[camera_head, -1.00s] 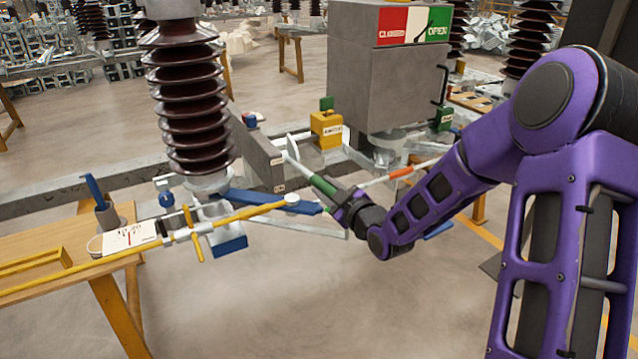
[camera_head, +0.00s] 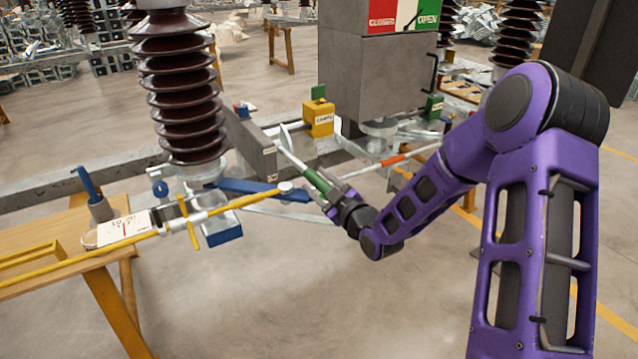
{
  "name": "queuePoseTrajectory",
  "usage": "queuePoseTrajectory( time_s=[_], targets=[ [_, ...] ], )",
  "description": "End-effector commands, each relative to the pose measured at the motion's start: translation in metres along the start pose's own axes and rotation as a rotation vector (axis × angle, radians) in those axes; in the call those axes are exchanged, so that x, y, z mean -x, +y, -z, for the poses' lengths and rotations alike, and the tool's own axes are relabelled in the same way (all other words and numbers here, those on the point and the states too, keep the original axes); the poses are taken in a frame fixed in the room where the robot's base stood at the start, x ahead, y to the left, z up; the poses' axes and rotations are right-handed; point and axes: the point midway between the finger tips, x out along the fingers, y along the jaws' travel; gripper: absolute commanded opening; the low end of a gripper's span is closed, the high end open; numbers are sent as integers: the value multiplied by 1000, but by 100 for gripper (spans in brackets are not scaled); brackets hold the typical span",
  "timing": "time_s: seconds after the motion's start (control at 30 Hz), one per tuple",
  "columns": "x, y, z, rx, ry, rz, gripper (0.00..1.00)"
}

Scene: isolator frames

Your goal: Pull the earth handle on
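The earth handle is a pale metal lever with a green grip (camera_head: 317,181). It slopes down to the right from beside a grey plate in the middle of the view. My gripper (camera_head: 335,198) is at the lower end of the green grip, with its fingers around or beside it. The fingers and the dark wrist hide the grip's end. The view is too small to tell whether the fingers are pressed onto it.
A yellow box (camera_head: 318,119) and a grey cabinet (camera_head: 375,75) with a red, white and green sign stand behind the handle. A brown insulator (camera_head: 178,90) rises at left. A yellow pole (camera_head: 110,246) crosses a wooden table (camera_head: 60,282) at lower left. Floor is clear below my gripper.

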Motion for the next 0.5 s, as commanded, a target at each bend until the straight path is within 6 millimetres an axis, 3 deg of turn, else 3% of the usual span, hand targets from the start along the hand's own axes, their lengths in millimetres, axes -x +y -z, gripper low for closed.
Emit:
queuePoseTrajectory(
  time_s=[0.33,0.5],
  targets=[
    [1,1,0,1,-1,-1,64],
    [17,2,-1,2,-3,-2,64]
  ],
)
